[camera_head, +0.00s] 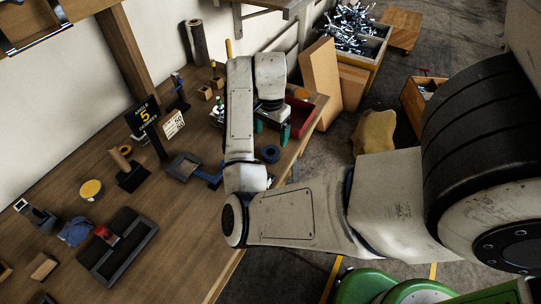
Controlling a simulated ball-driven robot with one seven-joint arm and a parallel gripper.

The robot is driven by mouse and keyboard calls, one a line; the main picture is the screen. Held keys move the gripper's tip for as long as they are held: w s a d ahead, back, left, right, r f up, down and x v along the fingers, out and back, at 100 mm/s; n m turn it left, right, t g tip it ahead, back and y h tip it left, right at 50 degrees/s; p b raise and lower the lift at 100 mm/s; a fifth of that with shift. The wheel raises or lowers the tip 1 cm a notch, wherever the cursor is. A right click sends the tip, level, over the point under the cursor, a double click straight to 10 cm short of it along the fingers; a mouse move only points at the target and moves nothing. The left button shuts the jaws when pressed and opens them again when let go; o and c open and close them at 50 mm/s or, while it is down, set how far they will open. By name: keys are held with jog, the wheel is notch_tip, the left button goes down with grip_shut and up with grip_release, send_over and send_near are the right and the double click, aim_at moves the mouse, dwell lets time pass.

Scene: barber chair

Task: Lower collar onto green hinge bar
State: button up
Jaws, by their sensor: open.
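My arm reaches over the wooden workbench, and my gripper (270,132) points down near the bench's right edge. Two green parts show below my wrist, one on each side; they look like its spread fingers, with nothing visible held between them. A dark blue ring (270,154) lies on the bench just in front of my gripper, apart from it. I cannot tell whether this ring is the collar. I cannot make out a green hinge bar for certain; my arm hides part of the bench.
A red bin (301,116) stands close behind my gripper. The bench (195,235) carries a black sign (143,115), a grey tray (184,167), a yellow disc (91,189) and a black tray (125,262). Large green rounded parts (365,285) stand at the bottom right.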

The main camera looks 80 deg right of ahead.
aim_at(270, 150)
notch_tip(270, 150, down, 8)
jog(key=shift+f+p, duration=0.15)
jog(key=shift+p, duration=0.5)
jog(key=c, duration=1.1)
jog(key=shift+c, duration=0.2)
